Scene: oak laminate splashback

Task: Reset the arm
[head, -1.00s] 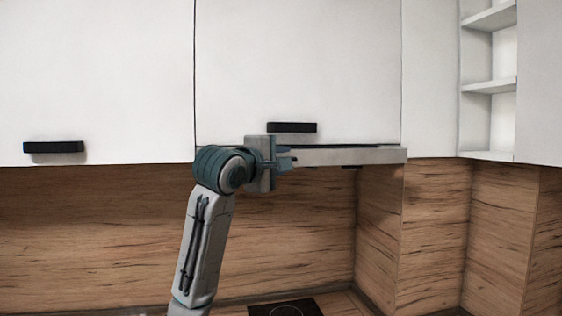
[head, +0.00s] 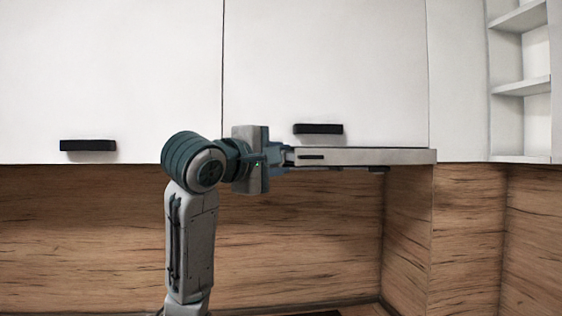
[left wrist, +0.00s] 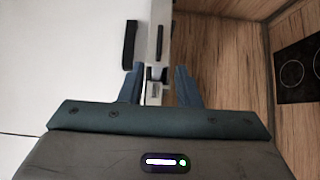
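My left gripper (head: 282,157) is in front of the slim grey range hood (head: 380,157) under the white upper cabinet, near the hood's left end. In the left wrist view the fingers of this gripper (left wrist: 160,72) stand apart with nothing held between them. The hood's front strip (left wrist: 159,25) lies ahead of the fingers in that view. The gripper hides the hood's left end in the head view, so I cannot tell how close the fingertips are to it. My right gripper is in neither view.
White cabinet doors (head: 320,60) with black handles (head: 318,129) span the top. An oak splashback (head: 270,240) lies below. Open shelves (head: 520,88) are at the right. A black cooktop (left wrist: 298,72) shows in the left wrist view.

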